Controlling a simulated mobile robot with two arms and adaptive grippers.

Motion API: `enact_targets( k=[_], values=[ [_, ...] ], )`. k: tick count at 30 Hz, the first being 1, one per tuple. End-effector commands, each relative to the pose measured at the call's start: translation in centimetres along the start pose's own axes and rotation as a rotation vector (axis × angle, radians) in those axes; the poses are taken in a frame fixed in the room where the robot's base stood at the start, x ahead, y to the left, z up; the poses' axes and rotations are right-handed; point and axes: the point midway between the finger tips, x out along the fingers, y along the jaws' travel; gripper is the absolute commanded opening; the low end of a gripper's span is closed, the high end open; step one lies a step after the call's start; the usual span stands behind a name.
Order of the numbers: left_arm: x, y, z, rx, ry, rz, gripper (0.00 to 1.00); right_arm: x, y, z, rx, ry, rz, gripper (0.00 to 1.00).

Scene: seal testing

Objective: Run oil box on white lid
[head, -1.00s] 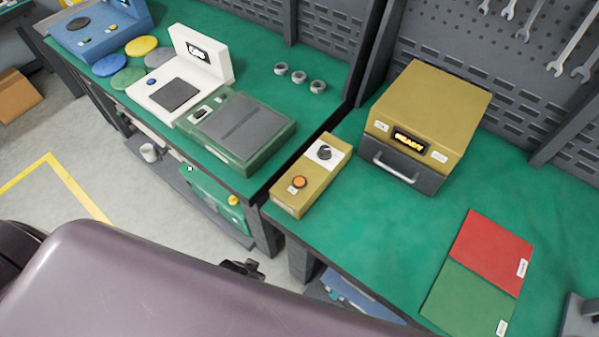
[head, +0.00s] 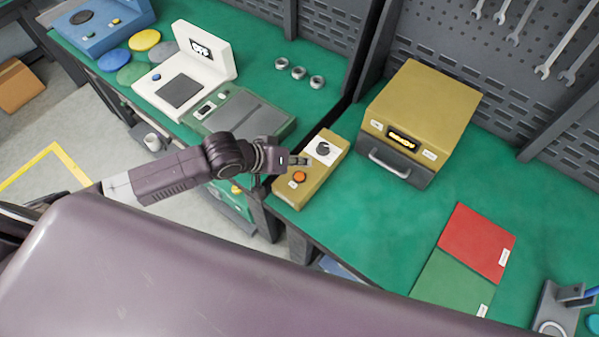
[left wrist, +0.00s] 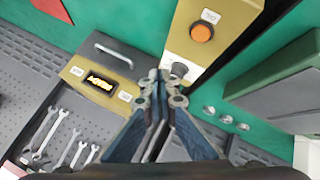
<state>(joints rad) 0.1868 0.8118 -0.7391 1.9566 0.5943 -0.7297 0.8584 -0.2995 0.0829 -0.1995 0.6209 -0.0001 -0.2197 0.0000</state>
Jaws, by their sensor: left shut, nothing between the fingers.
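A yellow box (head: 425,95) with a dark front drawer, a handle and a lit orange display (head: 402,139) stands on the right bench. A smaller yellow control box (head: 318,180) beside it carries a dark knob (head: 323,149) on a white plate and an orange button (head: 299,176). My left gripper (head: 303,160) is shut and empty, over the control box between knob and button. In the left wrist view, its fingertips (left wrist: 160,78) overlap the knob (left wrist: 179,69), with the orange button (left wrist: 202,32) beyond; I cannot tell whether they touch. No white lid is visible. My right gripper is out of view.
Red (head: 476,242) and green (head: 450,285) mats lie on the right bench. A grey fixture (head: 555,310) stands at its right edge. A green device (head: 245,115), a white device (head: 182,85) and several coloured discs are on the left bench. Wrenches hang behind.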

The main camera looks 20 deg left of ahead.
Motion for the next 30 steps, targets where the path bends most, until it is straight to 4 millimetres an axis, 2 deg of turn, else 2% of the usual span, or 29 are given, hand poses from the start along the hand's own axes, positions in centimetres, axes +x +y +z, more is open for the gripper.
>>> enact_targets(
  k=[1,6,19,26,30],
  values=[
    [-0.5,-0.6,-1.0,-0.024,0.005,-0.001,0.0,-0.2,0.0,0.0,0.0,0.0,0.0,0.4],
    [-1.0,-1.4,-2.2,-0.089,0.011,0.009,0.0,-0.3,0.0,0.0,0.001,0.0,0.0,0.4],
    [-0.8,-1.5,-2.1,-0.095,0.012,0.011,0.0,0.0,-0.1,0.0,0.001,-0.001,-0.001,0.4],
    [0.2,-2.2,-1.3,-0.094,0.012,0.01,0.0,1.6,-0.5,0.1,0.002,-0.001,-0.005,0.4],
    [1.3,-2.9,-0.5,-0.093,0.011,0.01,0.0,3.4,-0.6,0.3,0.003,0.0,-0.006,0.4]
  ],
)
